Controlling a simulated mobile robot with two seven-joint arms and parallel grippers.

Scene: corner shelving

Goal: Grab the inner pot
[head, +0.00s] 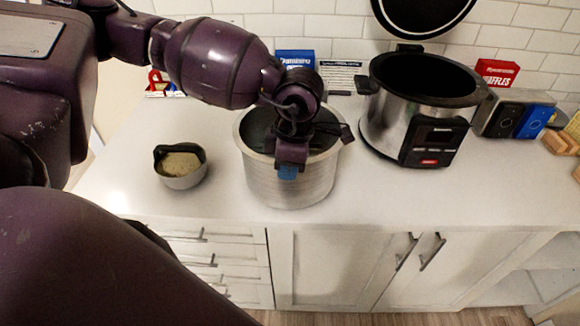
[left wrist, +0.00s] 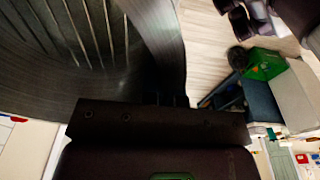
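The inner pot (head: 268,188) is a silver metal pot with a dark inside, upright near the counter's front edge. In the left wrist view its wall (left wrist: 160,38) and ridged inside fill the upper left. My left gripper (head: 289,170) is at the pot's front rim, pointing down, with a blue part showing against the outer wall. Its fingers are mostly hidden, so whether they are closed on the rim is unclear. The cooker body (head: 385,115), silver and black with its lid raised, stands to the right of the pot. My right gripper is not in view.
A small bowl (head: 183,180) with beige contents sits left of the pot. A blue box (head: 295,58) stands behind the pot. A red box (head: 497,71), a toaster (head: 497,117) and wooden pieces (head: 558,143) are at right. The counter (head: 225,205) is clear in front of the bowl.

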